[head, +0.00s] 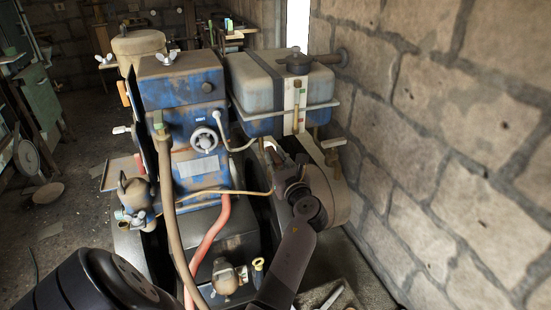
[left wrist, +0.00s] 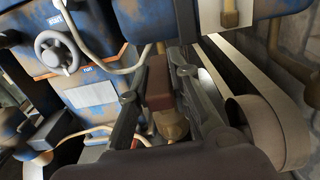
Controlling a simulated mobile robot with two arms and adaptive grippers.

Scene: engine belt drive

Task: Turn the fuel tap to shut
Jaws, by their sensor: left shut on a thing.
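My left gripper (head: 276,157) reaches up from the bottom to just below the blue and grey tank (head: 284,80). In the left wrist view its two fingers (left wrist: 158,100) stand on either side of a reddish-brown handle, which I take for the fuel tap (left wrist: 158,80), and are shut on it. A brass-coloured part (left wrist: 171,123) shows just below the handle, between the fingers. In the head view the gripper and arm largely hide the tap, and I cannot tell its exact angle. My right gripper is not in view.
The blue engine block (head: 180,85) with a round knob (head: 205,140) stands left of the gripper. A pale belt (left wrist: 270,115) curves close on the right. Hoses and a thin pipe run nearby. A stone wall (head: 440,120) bounds the right side.

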